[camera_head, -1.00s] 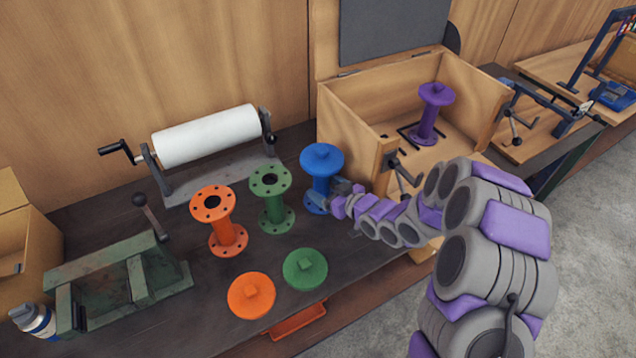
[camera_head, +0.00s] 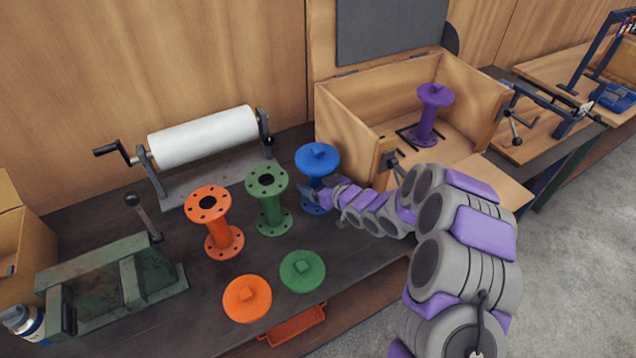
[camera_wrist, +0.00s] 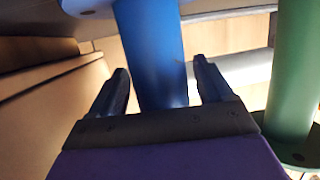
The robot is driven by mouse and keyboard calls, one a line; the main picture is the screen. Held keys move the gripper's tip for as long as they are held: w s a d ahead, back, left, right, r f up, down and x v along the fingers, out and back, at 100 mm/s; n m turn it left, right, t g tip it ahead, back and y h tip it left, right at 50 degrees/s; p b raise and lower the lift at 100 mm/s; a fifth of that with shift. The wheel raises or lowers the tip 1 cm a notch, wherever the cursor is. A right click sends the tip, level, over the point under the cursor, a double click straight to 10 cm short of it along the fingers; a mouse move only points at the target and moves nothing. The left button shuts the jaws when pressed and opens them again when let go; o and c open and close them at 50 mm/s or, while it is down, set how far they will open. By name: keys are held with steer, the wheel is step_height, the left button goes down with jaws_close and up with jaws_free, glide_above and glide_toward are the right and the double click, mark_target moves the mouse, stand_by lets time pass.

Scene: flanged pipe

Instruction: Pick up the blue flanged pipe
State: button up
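The blue flanged pipe (camera_head: 318,161) stands upright on the dark bench in the head view, with a blue cap on its top flange. My gripper (camera_head: 308,190) is at the pipe's lower shaft, coming from the right, and hides part of it. In the wrist view the blue pipe's shaft (camera_wrist: 150,50) stands between the two fingers of my gripper (camera_wrist: 160,85). The fingers are apart, with a gap visible on the right side of the shaft.
A green flanged pipe (camera_head: 269,205) stands close to the left of the blue one, with an orange pipe (camera_head: 213,220) beyond. Green (camera_head: 303,271) and orange (camera_head: 247,298) caps lie in front. A wooden box (camera_head: 345,130) holding a purple pipe (camera_head: 432,112) stands to the right.

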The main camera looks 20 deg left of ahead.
steer(key=shift+d+r, duration=0.1)
steer(key=shift+d, duration=0.15)
steer(key=c, duration=0.3)
steer(key=shift+a, duration=0.4)
steer(key=c, duration=0.6)
steer(key=shift+d+f, duration=0.1)
steer(key=shift+f, duration=0.1)
jaws_close()
